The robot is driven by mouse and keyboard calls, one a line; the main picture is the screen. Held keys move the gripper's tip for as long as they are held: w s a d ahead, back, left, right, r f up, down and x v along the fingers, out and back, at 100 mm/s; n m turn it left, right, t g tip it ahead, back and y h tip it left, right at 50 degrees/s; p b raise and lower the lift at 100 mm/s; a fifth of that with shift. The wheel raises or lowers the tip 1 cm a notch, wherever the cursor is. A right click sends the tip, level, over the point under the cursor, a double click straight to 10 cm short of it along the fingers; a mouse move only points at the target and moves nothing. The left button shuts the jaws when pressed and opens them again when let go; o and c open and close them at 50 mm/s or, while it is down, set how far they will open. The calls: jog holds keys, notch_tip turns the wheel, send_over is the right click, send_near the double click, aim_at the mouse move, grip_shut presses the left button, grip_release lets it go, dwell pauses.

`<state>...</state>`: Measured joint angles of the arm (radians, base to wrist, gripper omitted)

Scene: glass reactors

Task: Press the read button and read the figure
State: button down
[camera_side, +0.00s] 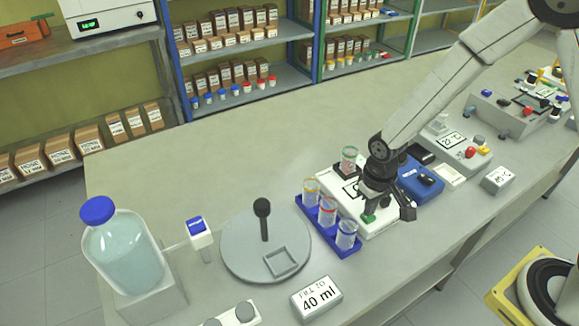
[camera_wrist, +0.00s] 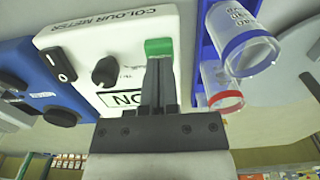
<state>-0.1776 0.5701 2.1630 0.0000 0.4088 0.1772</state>
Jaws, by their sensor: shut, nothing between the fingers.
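The white colour meter (camera_side: 378,230) stands on the bench under my gripper; it also shows in the wrist view (camera_wrist: 100,37). Its green button (camera_wrist: 159,46) lies right at my fingertips and also shows in the side view (camera_side: 369,218). My gripper (camera_wrist: 159,62) is shut and empty, pointing down at the button. I cannot tell whether the tips touch or press it. A green-banded vial (camera_side: 349,155) stands at the meter's far end.
A blue rack (camera_side: 343,250) with vials banded yellow, red and blue stands close left of the meter. A blue device (camera_side: 420,180) stands close on its right. A round grey plate (camera_side: 240,258) with a post is further left. The bench behind is clear.

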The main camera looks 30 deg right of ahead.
jog(key=shift+f, duration=0.3)
jog(key=shift+f, duration=0.25)
jog(key=shift+r, duration=1)
jog(key=shift+r, duration=0.15)
jog(key=shift+r, duration=2.35)
